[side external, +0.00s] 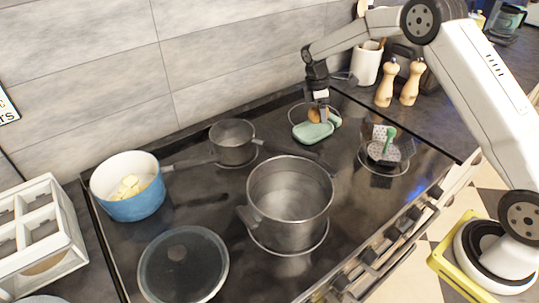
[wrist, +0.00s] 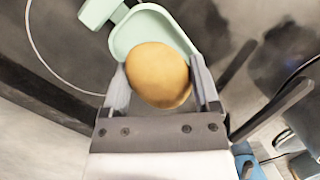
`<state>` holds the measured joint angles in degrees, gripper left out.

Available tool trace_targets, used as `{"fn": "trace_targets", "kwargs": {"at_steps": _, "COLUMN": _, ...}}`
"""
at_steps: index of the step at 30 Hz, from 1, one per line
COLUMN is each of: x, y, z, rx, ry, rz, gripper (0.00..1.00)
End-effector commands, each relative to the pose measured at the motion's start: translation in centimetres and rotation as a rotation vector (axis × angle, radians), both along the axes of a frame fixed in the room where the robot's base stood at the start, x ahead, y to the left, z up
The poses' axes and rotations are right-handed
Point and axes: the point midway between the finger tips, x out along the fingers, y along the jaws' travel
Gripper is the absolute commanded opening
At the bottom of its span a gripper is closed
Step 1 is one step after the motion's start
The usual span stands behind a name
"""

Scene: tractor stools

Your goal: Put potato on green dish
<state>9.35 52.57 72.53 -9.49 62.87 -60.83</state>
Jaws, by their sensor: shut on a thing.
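The potato (wrist: 158,74) is a rounded tan thing between the two fingers of my gripper (wrist: 162,92), which is shut on it. In the side external view the potato (side external: 314,115) shows as a small brown patch below my gripper (side external: 318,105). The green dish (side external: 313,133) is pale green and lies on the back right of the stovetop. In the wrist view the green dish (wrist: 180,36) is just beyond and partly under the potato, which hides part of it. I cannot tell whether the potato touches the dish.
A large steel pot (side external: 290,192) and a small saucepan (side external: 232,140) stand on the stove (side external: 200,205). A blue pot (side external: 135,198) with yellowish contents is at the left. A grater (side external: 383,148) lies right of the dish. The tiled wall (side external: 220,60) is behind.

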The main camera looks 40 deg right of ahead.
Motion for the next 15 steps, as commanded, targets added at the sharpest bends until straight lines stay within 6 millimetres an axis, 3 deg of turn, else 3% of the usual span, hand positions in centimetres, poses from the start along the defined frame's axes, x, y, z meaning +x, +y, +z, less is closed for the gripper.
{"fn": "trace_targets", "kwargs": {"at_steps": 8, "x": 0.3, "y": -0.1, "z": -0.4, "rx": 0.000, "ry": 0.000, "rz": 0.000, "gripper": 0.02}}
{"fn": "trace_targets", "kwargs": {"at_steps": 15, "x": 0.5, "y": -0.1, "z": -2.9, "rx": 0.000, "ry": 0.002, "rz": 0.001, "gripper": 0.02}}
